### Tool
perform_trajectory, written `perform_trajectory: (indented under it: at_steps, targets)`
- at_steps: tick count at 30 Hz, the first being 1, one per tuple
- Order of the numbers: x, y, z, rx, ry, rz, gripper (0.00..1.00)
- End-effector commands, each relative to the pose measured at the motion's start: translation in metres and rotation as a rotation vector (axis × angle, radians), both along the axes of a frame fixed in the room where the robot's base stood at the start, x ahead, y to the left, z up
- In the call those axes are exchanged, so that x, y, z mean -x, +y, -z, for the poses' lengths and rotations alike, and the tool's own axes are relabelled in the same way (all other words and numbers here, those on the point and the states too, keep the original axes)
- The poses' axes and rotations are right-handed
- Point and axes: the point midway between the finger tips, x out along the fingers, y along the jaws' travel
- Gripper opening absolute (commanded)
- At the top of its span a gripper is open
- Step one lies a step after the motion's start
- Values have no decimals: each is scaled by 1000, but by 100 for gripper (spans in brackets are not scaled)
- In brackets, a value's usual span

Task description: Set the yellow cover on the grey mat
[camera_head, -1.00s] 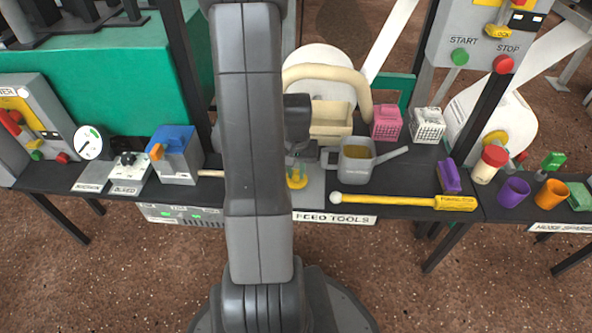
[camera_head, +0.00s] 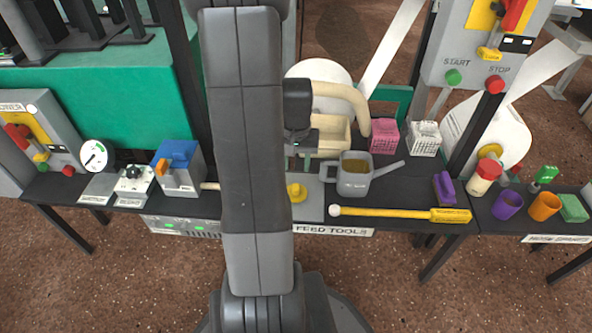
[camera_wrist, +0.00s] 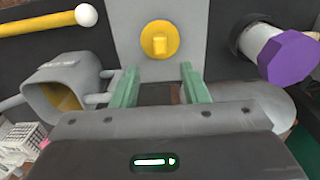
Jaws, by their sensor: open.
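The yellow cover (camera_head: 297,192) lies on the grey mat (camera_head: 313,203), its small raised knob facing up. In the wrist view the cover (camera_wrist: 159,42) is a round yellow disc, well inside the side edges of the mat (camera_wrist: 128,38). My gripper (camera_wrist: 160,85) is open and empty, with its two green fingers apart. It is above the mat, clear of the cover. In the head view my arm hides the left part of the mat, and the fingers barely show below the dark wrist.
A grey scoop (camera_head: 355,175) stands just right of the mat, and a yellow rod with a white ball (camera_head: 400,213) lies along the front edge. In the wrist view a purple-ended tool (camera_wrist: 290,57) lies on the mat's other side. Pink (camera_head: 384,135) and white (camera_head: 424,138) baskets stand behind.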

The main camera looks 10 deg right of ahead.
Motion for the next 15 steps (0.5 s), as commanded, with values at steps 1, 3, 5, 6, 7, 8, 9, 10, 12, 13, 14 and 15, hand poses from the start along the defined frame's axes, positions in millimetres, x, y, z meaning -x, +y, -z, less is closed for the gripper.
perform_trajectory:
  at_steps: [1, 3, 5, 6, 7, 8, 9, 10, 12, 13, 14, 15]
  targets:
    - [-1, 0, -12, 1, -3, 0, 41]
    - [0, 0, -21, 1, -2, 0, 41]
    - [0, 0, -26, 1, -2, 0, 41]
    - [0, 0, -28, 1, -2, 0, 41]
    - [0, 0, -30, 0, -1, 0, 41]
    - [0, 0, -31, 0, -1, 0, 41]
    - [0, 0, -31, 0, 0, 0, 41]
    - [0, 0, -32, 0, 0, 0, 41]
    - [0, 0, -31, 0, 0, 0, 41]
    - [0, 0, -31, 0, 0, 0, 41]
    - [0, 0, -31, 0, 0, 0, 41]
    - [0, 0, -31, 0, 0, 0, 41]
